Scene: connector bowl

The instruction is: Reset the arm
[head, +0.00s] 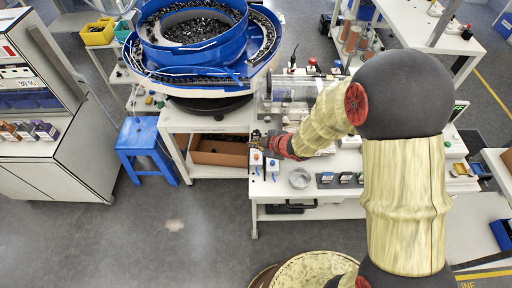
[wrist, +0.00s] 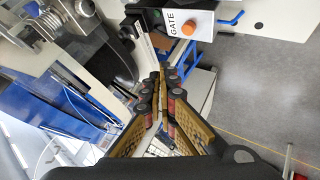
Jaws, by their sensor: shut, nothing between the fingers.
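My arm reaches from the right of the head view over the white worktable, with its red wrist at the table's left end. My gripper (head: 257,142) is small and partly hard to make out there, beside the small control boxes. In the wrist view my gripper (wrist: 162,76) shows its two fingers converging, shut and with nothing between them. Its tips are just left of and below a white box marked GATE (wrist: 184,22) with an orange knob. I cannot tell whether the tips touch anything.
A blue bowl feeder (head: 190,75) full of dark parts stands behind and left of my gripper. A blue stool (head: 142,148) stands left. The grey floor (head: 190,225) in front is open.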

